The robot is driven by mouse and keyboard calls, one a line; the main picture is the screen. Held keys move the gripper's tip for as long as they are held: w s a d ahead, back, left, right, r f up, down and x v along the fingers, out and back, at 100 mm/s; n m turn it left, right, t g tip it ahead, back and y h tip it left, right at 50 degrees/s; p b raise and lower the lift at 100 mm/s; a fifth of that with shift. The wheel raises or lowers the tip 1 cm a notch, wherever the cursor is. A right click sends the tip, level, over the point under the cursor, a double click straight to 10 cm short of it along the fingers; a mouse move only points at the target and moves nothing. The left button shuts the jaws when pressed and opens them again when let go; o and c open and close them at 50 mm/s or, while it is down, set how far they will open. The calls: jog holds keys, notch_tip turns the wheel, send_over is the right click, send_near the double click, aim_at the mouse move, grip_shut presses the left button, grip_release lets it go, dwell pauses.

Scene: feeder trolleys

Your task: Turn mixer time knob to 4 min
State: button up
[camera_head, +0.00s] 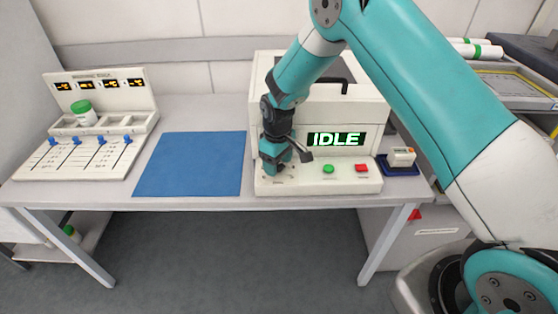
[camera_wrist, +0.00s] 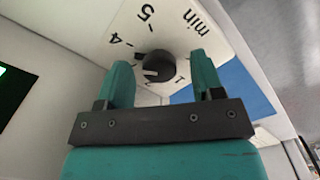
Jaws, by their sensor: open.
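The mixer (camera_head: 360,108) is a white machine on the bench with a green "IDLE" display (camera_head: 336,139). Its time knob (camera_wrist: 158,66) is a round black knob in the wrist view, on a white dial panel with "4", "5" and "min" legible. A short white mark shows on the knob's lower left part; the number it points at cannot be told, and the left finger covers part of the dial. My gripper (camera_wrist: 160,62) is open, its two teal fingers on either side of the knob, with gaps visible. In the head view my gripper (camera_head: 274,158) hides the knob.
A green button (camera_head: 328,169) and a red button (camera_head: 362,168) are on the mixer's front, right of my gripper. A blue mat (camera_head: 190,163) lies clear to the left. A small device (camera_head: 402,157) sits right of the mixer.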

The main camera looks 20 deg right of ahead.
jog(key=shift+c, duration=0.4)
jog(key=c, duration=0.8)
jog(key=shift+m, duration=1.6)
jog(key=shift+c, duration=0.2)
jog(key=o, duration=0.9)
notch_tip(320, 180, up, 18)
jog(key=shift+f+b, duration=0.25)
jog(key=shift+b, duration=0.7)
